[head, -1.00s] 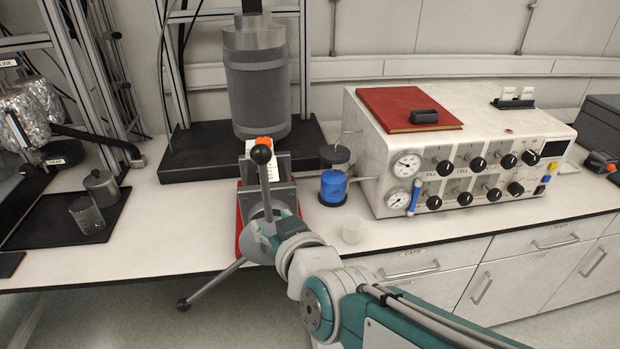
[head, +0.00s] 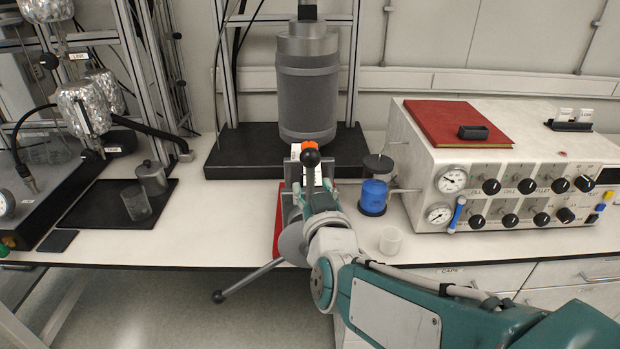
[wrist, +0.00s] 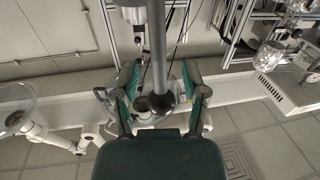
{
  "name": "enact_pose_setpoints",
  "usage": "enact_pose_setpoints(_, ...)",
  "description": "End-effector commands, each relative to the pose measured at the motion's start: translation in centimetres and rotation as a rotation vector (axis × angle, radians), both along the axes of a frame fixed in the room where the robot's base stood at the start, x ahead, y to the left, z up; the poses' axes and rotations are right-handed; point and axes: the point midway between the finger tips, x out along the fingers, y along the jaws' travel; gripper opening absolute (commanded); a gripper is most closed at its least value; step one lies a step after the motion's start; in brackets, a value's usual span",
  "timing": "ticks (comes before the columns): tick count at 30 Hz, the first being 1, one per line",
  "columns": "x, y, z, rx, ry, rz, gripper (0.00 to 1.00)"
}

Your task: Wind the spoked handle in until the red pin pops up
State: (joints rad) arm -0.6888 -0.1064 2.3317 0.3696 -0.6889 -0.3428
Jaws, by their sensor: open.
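The spoked handle stands at the bench's front edge. Its upper spoke ends in a black ball (head: 311,158), and a lower spoke (head: 252,279) points down-left to another black ball. My gripper (head: 318,196) covers part of the upper spoke and hub in the head view. In the wrist view my gripper (wrist: 159,78) is open, with a grey spoke (wrist: 158,50) and its black ball (wrist: 162,104) between the spread fingers; contact is unclear. An orange-red piece (head: 308,146) shows behind the upper ball; I cannot tell whether it is the pin.
A grey cylinder vessel (head: 307,95) stands behind the handle on a black base. A blue-filled jar (head: 373,197), a small white cup (head: 391,240) and a white control box (head: 480,175) are to the right. A black mat (head: 90,210) with a glass beaker lies left.

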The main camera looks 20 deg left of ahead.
Motion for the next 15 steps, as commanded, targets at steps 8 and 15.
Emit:
enact_pose_setpoints(8, 2.6, 1.3, -0.1, 0.0, 0.001, 0.0, 0.57)
enact_pose_setpoints(15, 2.9, 1.4, 0.0, 0.0, 0.0, 0.0, 0.57)
